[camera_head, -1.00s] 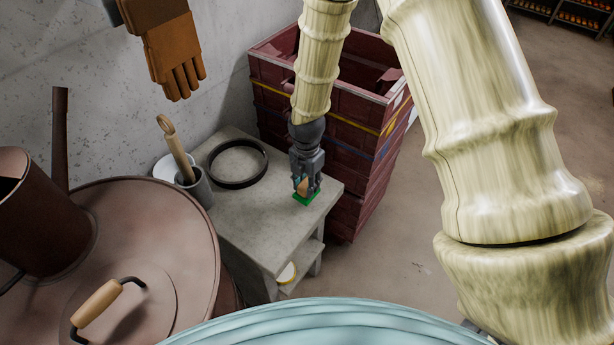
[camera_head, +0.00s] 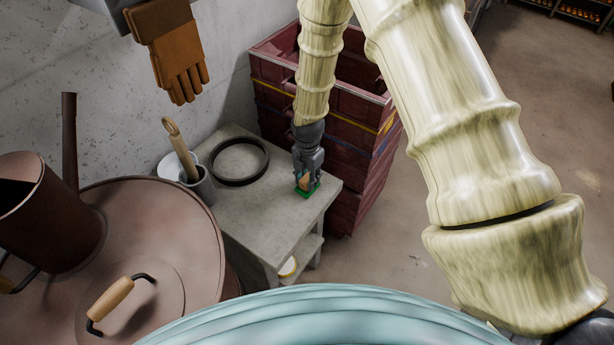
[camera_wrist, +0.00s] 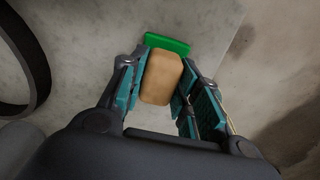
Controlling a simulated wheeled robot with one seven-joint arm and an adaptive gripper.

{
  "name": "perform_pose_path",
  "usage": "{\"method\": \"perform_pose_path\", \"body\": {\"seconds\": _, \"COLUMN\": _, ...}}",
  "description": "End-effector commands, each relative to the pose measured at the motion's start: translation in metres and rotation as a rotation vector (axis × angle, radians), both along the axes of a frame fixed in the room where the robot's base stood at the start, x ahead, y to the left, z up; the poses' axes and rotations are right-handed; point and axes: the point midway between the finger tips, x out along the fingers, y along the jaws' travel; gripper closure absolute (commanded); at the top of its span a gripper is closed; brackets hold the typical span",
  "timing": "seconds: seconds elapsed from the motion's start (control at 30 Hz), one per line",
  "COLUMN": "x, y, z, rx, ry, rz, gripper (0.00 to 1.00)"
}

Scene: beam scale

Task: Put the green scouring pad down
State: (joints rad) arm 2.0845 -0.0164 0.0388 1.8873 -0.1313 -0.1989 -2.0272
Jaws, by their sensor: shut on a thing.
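The green scouring pad (camera_head: 306,192) is at the right front part of the grey concrete table, under my gripper. In the wrist view its green part (camera_wrist: 168,44) shows beyond a tan block (camera_wrist: 161,78), which seems to be its grip. My gripper (camera_wrist: 166,62) is shut on the tan block, one finger on each side. In the head view my gripper (camera_head: 307,178) points down over the tabletop. The pad is at or very close to the surface; I cannot tell whether it touches. Part of it is hidden by the fingers.
The concrete table (camera_head: 265,220) has bare room around the pad. A dark ring (camera_head: 240,181) lies left of it, with a grey cup (camera_head: 202,187) holding a wooden-handled tool beyond. Stacked red crates (camera_head: 345,150) stand close behind right. A large brown lid (camera_head: 170,235) is at left.

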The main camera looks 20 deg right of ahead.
Motion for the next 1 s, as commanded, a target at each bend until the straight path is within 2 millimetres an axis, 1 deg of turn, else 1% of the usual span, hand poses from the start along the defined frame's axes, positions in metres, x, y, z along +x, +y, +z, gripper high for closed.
{"method": "perform_pose_path", "body": {"seconds": 0.07, "x": 0.0, "y": 0.0, "z": 0.0, "rx": 0.0, "ry": 0.0, "rz": 0.0, "gripper": 0.87}}
{"method": "perform_pose_path", "body": {"seconds": 0.1, "x": 0.0, "y": 0.0, "z": 0.0, "rx": 0.0, "ry": 0.0, "rz": 0.0, "gripper": 0.65}}
{"method": "perform_pose_path", "body": {"seconds": 0.17, "x": 0.0, "y": 0.0, "z": 0.0, "rx": 0.0, "ry": 0.0, "rz": 0.0, "gripper": 0.54}}
{"method": "perform_pose_path", "body": {"seconds": 0.2, "x": 0.0, "y": 0.0, "z": 0.0, "rx": 0.0, "ry": 0.0, "rz": 0.0, "gripper": 0.47}}
{"method": "perform_pose_path", "body": {"seconds": 0.53, "x": 0.0, "y": 0.0, "z": -0.001, "rx": 0.0, "ry": 0.0, "rz": 0.0, "gripper": 0.47}}
{"method": "perform_pose_path", "body": {"seconds": 0.7, "x": 0.0, "y": 0.001, "z": -0.006, "rx": 0.0, "ry": 0.0, "rz": 0.001, "gripper": 0.47}}
{"method": "perform_pose_path", "body": {"seconds": 1.0, "x": 0.001, "y": 0.0, "z": 0.023, "rx": 0.002, "ry": -0.002, "rz": 0.0, "gripper": 0.47}}
